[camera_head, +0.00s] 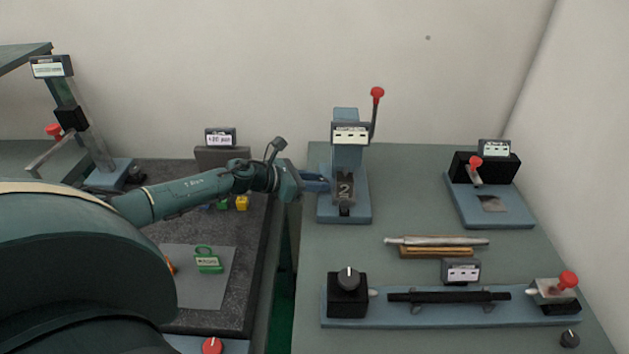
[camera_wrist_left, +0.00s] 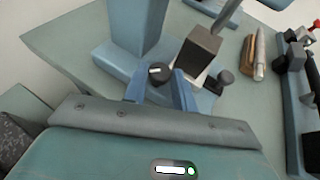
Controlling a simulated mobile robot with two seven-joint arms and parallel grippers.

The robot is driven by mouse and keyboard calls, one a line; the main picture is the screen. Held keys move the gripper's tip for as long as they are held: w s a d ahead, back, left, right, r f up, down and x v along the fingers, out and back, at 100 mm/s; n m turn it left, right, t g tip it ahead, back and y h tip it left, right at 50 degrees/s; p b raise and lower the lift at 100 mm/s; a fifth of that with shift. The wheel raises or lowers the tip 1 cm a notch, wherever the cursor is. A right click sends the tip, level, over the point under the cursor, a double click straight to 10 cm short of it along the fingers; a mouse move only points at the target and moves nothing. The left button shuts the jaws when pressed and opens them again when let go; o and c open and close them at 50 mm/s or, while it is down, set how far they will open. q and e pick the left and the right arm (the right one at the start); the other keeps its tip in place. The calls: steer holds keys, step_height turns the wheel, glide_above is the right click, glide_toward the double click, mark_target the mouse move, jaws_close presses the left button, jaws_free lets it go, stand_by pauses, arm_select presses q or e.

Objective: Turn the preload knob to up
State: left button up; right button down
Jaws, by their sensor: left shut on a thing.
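A small black round knob (camera_wrist_left: 158,73) with a white pointer mark shows in the left wrist view, low on the side of a blue press-like stand. My left gripper (camera_wrist_left: 159,86) has its blue fingers on both sides of this knob and is shut on it. The white mark lies roughly level in that view. In the head view my left gripper (camera_head: 320,184) reaches the left side of the blue stand (camera_head: 346,155), and the knob is hidden there. I cannot read a label on the knob. My right gripper is not in view.
In front are a wooden block with a metal rod (camera_head: 436,247) and a long blue fixture (camera_head: 430,318) with another black knob (camera_head: 348,279). A black device (camera_head: 486,168) stands at the right.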

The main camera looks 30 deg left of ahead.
arm_select(q)
steer(key=shift+s+n+y, duration=0.1)
steer(key=shift+n+y, duration=0.3)
steer(key=shift+d+t, duration=0.1)
steer(key=shift+t, duration=0.2)
steer(key=shift+d+r+n+t+y, duration=0.15)
steer(key=shift+d+n+t+y, duration=0.15)
steer(key=shift+n+y, duration=0.45)
steer(key=shift+d+r+n+t+y, duration=0.2)
steer(key=shift+n+t+y, duration=0.2)
steer(key=shift+n+y, duration=0.35)
steer(key=shift+f+n+y, duration=0.15)
steer(key=shift+n+y, duration=0.85)
steer(key=shift+y, duration=0.2)
steer(key=shift+n+y, duration=0.3)
steer(key=shift+y, duration=0.1)
steer(key=o, duration=1)
steer(key=shift+s+f, duration=0.1)
steer(key=shift+f, duration=0.05)
steer(key=shift+c, duration=0.2)
steer(key=shift+s, duration=0.15)
